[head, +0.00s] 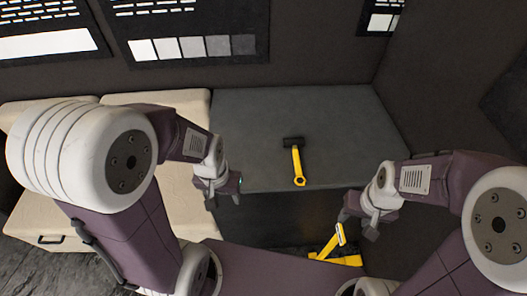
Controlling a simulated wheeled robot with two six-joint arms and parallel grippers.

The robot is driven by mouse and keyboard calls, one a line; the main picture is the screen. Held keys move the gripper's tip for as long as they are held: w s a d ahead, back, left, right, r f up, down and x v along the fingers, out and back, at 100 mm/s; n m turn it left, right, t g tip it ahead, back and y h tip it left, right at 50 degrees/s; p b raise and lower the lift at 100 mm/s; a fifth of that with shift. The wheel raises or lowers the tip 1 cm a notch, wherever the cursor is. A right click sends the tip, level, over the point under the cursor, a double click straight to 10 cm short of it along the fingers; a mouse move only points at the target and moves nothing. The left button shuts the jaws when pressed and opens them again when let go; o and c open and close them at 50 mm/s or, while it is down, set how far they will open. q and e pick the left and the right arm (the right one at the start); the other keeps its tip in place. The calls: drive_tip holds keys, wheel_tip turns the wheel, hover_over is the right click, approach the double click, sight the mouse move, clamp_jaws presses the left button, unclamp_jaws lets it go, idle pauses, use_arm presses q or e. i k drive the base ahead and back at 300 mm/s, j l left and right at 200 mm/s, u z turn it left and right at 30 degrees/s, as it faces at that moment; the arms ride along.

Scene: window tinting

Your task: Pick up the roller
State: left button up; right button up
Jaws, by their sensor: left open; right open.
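A tool with a yellow handle and a black head, which looks like the roller (298,165), lies on the grey bench top (245,120). Its black head points to the back and its handle end lies near the bench's front edge. My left gripper (224,194) is open and empty, to the left of the tool near the bench's front edge. My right gripper (358,221) is open, to the right of and nearer than the tool, by the bench's front. Neither gripper touches the tool on the bench.
Yellow items (331,244) show below the bench edge beside my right gripper; what they are is unclear. A cream cabinet (180,105) adjoins the bench on the left. Dark walls with sample boards (190,30) stand behind. The bench top around the tool is clear.

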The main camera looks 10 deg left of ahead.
sight(293, 143)
drive_tip(key=i+z, duration=0.1)
drive_tip(key=z, duration=0.3)
drive_tip(key=i+j+z, duration=0.1)
drive_tip(key=z, duration=0.25)
drive_tip(key=i+j+z, duration=0.1)
drive_tip(key=z, duration=0.3)
